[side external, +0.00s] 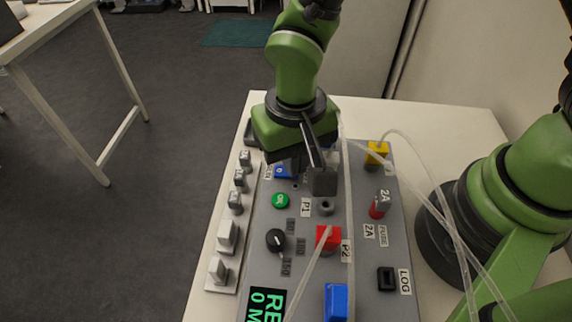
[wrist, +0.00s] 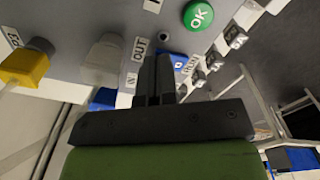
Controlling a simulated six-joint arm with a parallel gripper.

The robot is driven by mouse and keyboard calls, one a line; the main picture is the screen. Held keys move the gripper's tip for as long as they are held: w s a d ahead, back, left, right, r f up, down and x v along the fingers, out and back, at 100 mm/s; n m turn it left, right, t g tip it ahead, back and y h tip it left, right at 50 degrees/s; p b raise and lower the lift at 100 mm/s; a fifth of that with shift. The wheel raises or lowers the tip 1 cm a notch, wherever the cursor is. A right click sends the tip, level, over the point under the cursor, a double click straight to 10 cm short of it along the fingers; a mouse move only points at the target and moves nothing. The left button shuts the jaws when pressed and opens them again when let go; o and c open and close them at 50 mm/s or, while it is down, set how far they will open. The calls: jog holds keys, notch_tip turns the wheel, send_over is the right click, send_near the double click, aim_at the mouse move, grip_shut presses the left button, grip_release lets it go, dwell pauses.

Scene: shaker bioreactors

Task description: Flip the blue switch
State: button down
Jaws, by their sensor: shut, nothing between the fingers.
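The blue switch (side external: 283,172), a small blue rocker with a white mark, sits near the far end of the grey panel (side external: 262,245). In the side view my gripper (side external: 298,165) is right over it and hides part of it. In the wrist view my gripper (wrist: 157,65) is shut and empty, its fingertips side by side near the panel face. The blue switch (wrist: 180,61) shows just right of the fingertips there, partly hidden by them. I cannot tell whether the fingers touch it.
A green OK button (side external: 280,201), a black knob (side external: 276,240) and a red plug (side external: 328,238) sit nearer on the panel. A yellow plug (side external: 376,152) and a larger blue block (side external: 336,302) are also there. Clear tubes (side external: 347,225) cross the panel. Grey clips (side external: 228,236) line its left side.

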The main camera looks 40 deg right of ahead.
jog(key=shift+f, duration=0.2)
jog(key=shift+r, duration=3.55)
jog(key=s+d+r+t+y, duration=0.1)
jog(key=s+d+r+t, duration=0.2)
jog(key=s+d+r, duration=0.2)
jog(key=s+d+r+m+t+y, duration=0.1)
jog(key=s+d+r+t, duration=0.3)
jog(key=d+r, duration=0.5)
notch_tip(320, 180, up, 2)
jog(key=shift+s+d+r, duration=0.1)
jog(key=shift+s+d, duration=0.05)
jog(key=shift+s, duration=0.2)
